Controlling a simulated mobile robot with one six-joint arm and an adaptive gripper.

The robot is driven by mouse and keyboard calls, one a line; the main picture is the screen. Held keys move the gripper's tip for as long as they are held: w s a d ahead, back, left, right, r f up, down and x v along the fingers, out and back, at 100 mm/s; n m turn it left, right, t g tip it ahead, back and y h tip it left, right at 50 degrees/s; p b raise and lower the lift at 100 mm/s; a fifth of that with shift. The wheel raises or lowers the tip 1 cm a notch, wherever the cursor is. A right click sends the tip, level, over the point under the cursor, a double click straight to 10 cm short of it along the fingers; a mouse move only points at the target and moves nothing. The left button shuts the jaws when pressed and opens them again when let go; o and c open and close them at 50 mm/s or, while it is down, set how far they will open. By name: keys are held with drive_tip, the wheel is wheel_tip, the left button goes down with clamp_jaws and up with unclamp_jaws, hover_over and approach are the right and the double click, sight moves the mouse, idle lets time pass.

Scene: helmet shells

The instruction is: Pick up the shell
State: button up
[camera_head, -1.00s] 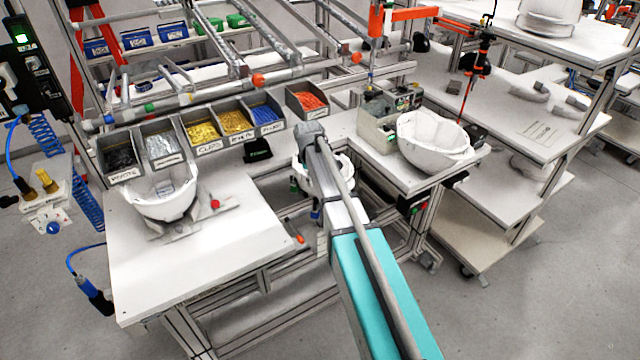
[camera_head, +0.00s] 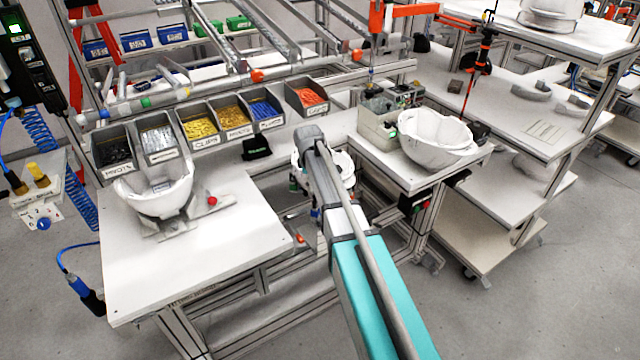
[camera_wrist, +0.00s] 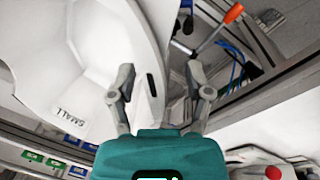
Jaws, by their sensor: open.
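A white shell (camera_wrist: 95,65) marked "SMALL" fills the left of the wrist view. My gripper (camera_wrist: 160,85) is open, with one finger over the shell near its edge and the other to the right of that edge. I cannot tell whether either finger touches it. In the head view, one white shell (camera_head: 155,190) sits on a fixture on the left table, and another shell (camera_head: 434,138) sits on the right table. My gripper's fingers are hidden there behind my arm. I cannot tell which shell the wrist view shows.
Several parts bins (camera_head: 200,128) line the back of the left table (camera_head: 200,265). A control box (camera_head: 380,120) stands beside the right shell. An orange-tipped lever (camera_wrist: 233,14) and metal profiles lie right of my gripper. The left table's front is clear.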

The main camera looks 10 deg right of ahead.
drive_tip(key=shift+f, duration=0.5)
clamp_jaws()
idle(0.4)
drive_tip(key=shift+w, duration=0.1)
